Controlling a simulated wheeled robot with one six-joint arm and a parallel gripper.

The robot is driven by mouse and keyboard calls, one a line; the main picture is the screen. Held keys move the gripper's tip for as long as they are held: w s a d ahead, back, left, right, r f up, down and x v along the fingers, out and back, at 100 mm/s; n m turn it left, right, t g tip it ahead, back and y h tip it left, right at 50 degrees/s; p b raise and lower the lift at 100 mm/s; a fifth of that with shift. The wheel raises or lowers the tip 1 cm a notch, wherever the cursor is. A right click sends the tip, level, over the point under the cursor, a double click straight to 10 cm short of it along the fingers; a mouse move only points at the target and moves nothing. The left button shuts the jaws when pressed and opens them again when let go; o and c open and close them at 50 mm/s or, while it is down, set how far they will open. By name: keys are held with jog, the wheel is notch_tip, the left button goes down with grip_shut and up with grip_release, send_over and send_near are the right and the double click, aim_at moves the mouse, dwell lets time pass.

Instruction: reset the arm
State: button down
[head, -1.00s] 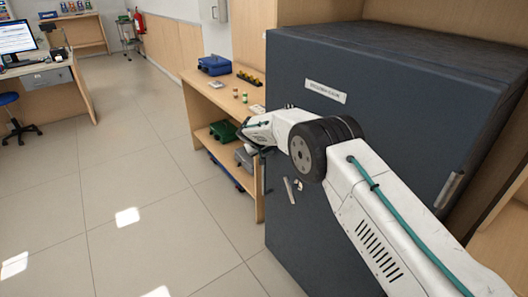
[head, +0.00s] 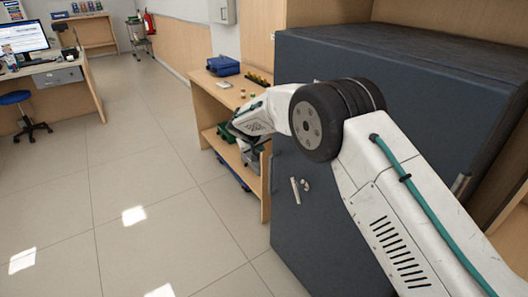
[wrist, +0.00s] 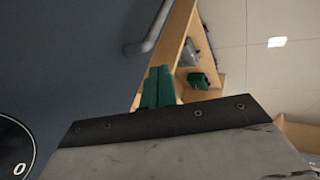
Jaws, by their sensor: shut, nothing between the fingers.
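My arm, white with a black joint and a teal cable, reaches across the front of a dark blue-grey safe (head: 400,90) in the head view. Its far end is bent away toward the wooden shelf unit, and the fingers are hidden there. In the wrist view my gripper (wrist: 158,88) shows as two green fingers close together, shut and empty. Beyond the fingers are the shelf unit and the floor. The safe's dark face fills the left of that view, with a grey handle (wrist: 150,28) on it.
The wooden shelf unit (head: 208,98) stands left of the safe, with a blue case (head: 222,66) on top. The wrist view shows a green item (wrist: 204,82) on its shelf. A desk and a blue stool (head: 15,98) are at far left. The tiled floor between is clear.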

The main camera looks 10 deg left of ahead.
jog(key=s+d+f+n+g+h, duration=0.1)
jog(key=s+d+f+g, duration=0.15)
jog(key=s+d, duration=0.45)
jog(key=s+d+r+m+g, duration=0.2)
jog(key=s+d+r+g, duration=0.3)
jog(key=s+d+r, duration=1.6)
jog(key=s+d+r+m+y, duration=0.1)
jog(key=s+d+r, duration=0.1)
jog(key=s+d, duration=0.3)
jog(key=s+d+r+m+t+y, duration=0.1)
jog(key=s+d, duration=0.4)
jog(key=s, duration=0.8)
jog(key=s+d+r+m+y, duration=0.1)
jog(key=s+d+r+m, duration=0.2)
jog(key=s, duration=0.6)
jog(key=d, duration=0.2)
jog(key=shift+d+r+t, duration=0.35)
jog(key=shift+d+r, duration=0.05)
